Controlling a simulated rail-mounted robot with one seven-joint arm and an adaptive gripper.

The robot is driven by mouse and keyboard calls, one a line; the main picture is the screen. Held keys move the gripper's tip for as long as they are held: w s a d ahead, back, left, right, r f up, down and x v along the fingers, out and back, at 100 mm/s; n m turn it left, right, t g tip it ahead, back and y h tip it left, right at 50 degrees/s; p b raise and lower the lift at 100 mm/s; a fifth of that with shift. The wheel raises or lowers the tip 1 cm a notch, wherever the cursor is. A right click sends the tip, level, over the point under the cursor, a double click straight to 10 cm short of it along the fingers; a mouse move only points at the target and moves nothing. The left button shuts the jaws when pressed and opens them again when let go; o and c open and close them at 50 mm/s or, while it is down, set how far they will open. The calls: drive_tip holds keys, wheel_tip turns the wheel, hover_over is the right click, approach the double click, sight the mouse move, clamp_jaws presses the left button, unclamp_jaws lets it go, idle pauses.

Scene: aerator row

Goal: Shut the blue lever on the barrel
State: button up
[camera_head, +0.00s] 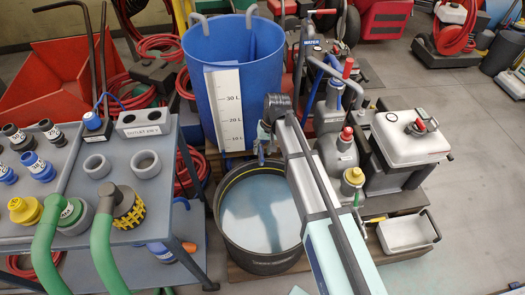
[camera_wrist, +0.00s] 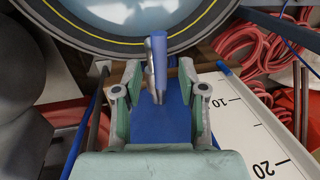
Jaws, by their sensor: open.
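The blue barrel (camera_head: 232,75) stands upright at the centre back of the head view, with a white litre scale on its front. Low on its front is a small tap with a blue lever (camera_head: 262,150), partly hidden by my arm. In the wrist view the blue lever (camera_wrist: 159,52) shows large, beside a metal tap part. My gripper (camera_wrist: 158,78) is open, its two pale green fingers on either side of the lever. I cannot tell whether either finger touches it. In the head view the gripper is mostly hidden behind my wrist.
A black tub (camera_head: 228,235) holding pale liquid stands below the tap. A grey bench (camera_head: 75,230) with couplings and green hoses is at left. Metal canisters (camera_head: 337,150) and a white-lidded box (camera_head: 410,138) crowd the right. Open floor lies far right.

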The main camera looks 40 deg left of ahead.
drive_tip(key=shift+s+f, duration=0.1)
drive_tip(key=shift+f, duration=0.45)
clamp_jaws()
